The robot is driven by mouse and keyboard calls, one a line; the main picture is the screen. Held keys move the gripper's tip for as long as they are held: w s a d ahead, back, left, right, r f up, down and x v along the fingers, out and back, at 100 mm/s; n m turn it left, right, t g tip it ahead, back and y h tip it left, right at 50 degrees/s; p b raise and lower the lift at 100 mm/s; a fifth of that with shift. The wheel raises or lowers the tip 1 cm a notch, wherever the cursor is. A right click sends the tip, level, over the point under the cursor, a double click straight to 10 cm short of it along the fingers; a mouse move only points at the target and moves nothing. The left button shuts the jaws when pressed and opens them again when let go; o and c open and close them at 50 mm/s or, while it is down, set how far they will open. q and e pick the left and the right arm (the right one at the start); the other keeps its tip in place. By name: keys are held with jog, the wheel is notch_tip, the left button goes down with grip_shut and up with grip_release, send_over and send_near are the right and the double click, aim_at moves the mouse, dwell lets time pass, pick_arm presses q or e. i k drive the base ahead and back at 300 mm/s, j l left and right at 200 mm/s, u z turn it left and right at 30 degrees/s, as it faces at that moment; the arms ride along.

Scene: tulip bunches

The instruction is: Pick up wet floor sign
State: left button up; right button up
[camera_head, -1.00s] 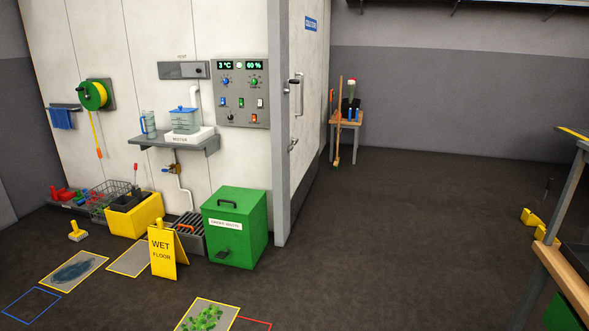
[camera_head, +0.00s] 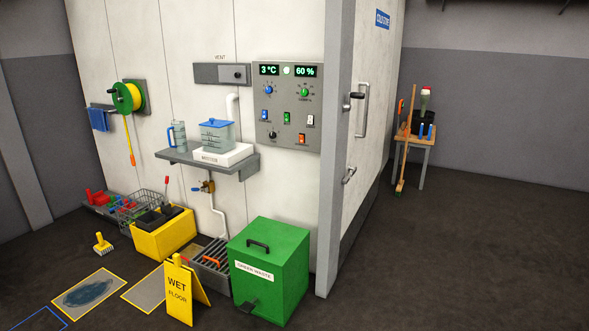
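The yellow wet floor sign (camera_head: 179,292) stands upright on the dark floor, folded out like a tent, with "WET FLOOR" on its front. Neither of my grippers is in view.
A yellow bucket (camera_head: 163,234) stands behind the sign, with a wire basket (camera_head: 138,205) beside it. A yellow brush (camera_head: 103,244) and outlined floor patches (camera_head: 89,293) lie to the left. A shelf (camera_head: 206,163) juts from the wall. The floor at right (camera_head: 460,270) is clear.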

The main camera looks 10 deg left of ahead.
aim_at(182, 285)
jog(key=i+j+u, duration=0.1)
jog(key=i+u, duration=0.3)
jog(key=i, duration=0.15)
jog(key=i+u, duration=0.45)
jog(key=i+l+u, duration=0.4)
jog(key=i, duration=0.2)
jog(key=j, duration=0.1)
